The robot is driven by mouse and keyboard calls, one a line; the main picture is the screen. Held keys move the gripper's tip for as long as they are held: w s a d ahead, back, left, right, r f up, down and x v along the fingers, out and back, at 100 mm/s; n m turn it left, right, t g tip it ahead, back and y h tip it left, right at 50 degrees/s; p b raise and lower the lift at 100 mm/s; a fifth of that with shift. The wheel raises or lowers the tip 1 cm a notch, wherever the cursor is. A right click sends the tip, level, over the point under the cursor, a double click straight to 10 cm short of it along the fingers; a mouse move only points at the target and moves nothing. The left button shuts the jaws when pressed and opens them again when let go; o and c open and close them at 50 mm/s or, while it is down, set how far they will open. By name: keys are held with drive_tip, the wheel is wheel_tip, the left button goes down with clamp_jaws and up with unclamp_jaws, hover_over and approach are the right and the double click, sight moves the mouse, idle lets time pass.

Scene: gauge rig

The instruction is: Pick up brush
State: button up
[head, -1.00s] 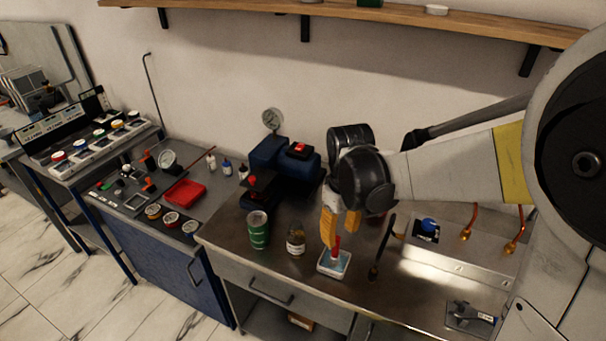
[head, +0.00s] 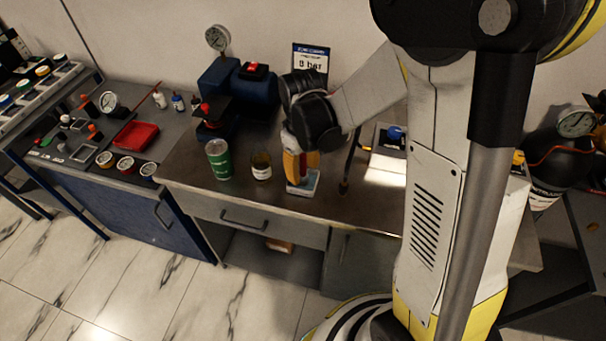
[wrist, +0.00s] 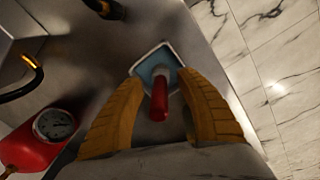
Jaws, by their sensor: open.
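The brush appears to be the red-handled item (wrist: 158,98) in the wrist view. Its handle stands over a small white-rimmed tray with a blue inside (wrist: 142,68). The same tray shows in the head view (head: 303,188) near the bench's front edge. My gripper (wrist: 158,82) is open, with its two orange fingers on either side of the red handle and a gap visible on both sides. In the head view my gripper (head: 300,170) is just above the tray, and its fingers mostly hide the handle. The brush's lower end is hard to make out.
A green can (head: 219,160) and a small bottle (head: 261,166) stand left of the tray on the metal bench (head: 200,193). A dark upright rod (head: 349,165) stands close on the right. In the wrist view a red item with a gauge (wrist: 55,124) is at lower left.

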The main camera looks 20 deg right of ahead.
clamp_jaws()
idle(0.3)
drive_tip(key=shift+r+p, duration=0.35)
drive_tip(key=shift+r, duration=0.05)
drive_tip(key=r, duration=0.1)
drive_tip(key=r+p, duration=0.2)
drive_tip(key=r, duration=0.1)
drive_tip(key=shift+s+d, duration=0.2)
drive_tip(key=shift+d, duration=0.15)
drive_tip(key=s+d+r+p, duration=0.3)
drive_tip(key=s+d+r, duration=0.2)
drive_tip(key=d, duration=0.4)
drive_tip(key=shift+d+r, duration=0.3)
drive_tip(key=shift+r, duration=0.25)
